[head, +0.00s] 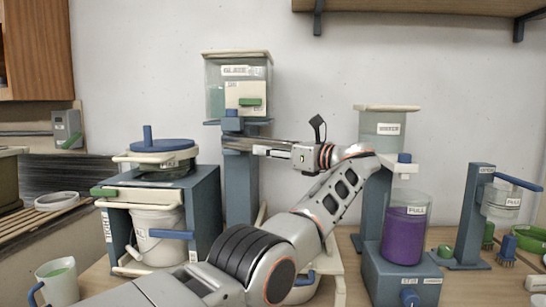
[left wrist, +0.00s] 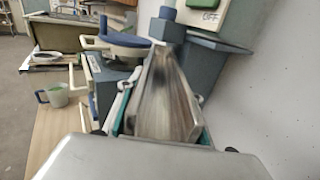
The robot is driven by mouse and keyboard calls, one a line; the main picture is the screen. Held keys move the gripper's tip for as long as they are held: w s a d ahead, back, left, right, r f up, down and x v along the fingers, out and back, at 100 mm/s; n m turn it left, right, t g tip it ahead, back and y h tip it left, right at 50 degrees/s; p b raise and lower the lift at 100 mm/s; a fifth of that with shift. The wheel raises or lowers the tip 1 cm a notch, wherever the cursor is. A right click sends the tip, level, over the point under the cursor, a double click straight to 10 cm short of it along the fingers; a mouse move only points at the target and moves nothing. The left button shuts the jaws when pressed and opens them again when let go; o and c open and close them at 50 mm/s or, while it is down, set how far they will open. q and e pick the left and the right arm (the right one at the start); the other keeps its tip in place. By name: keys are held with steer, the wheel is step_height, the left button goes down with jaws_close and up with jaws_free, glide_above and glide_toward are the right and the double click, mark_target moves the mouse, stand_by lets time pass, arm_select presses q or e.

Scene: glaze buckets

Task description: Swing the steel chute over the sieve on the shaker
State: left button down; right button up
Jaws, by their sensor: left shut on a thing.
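The steel chute (head: 236,144) projects from under the glaze hopper (head: 237,88) on its blue column, pointing right in the head view. My left gripper (head: 268,149) is shut on the chute's outer part. In the left wrist view the chute (left wrist: 166,92) runs away between the fingers (left wrist: 160,126) to a blue block under the hopper. The sieve (head: 158,170) sits on the blue shaker frame (head: 204,205), left of the hopper column, with a blue disc and upright handle on top. The chute is apart from the sieve. My right gripper is out of view.
A white bucket (head: 160,237) stands inside the shaker frame. A cup (head: 58,280) is at front left. A purple-filled container (head: 404,232), a water tank (head: 387,126) and a blue stand (head: 474,215) are at right. A wall shelf (head: 430,5) hangs above.

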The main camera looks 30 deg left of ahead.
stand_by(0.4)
arm_select(q)
steer(key=c, duration=1.5)
jaws_free()
steer(key=shift+o, duration=0.7)
steer(key=shift+w, duration=0.15)
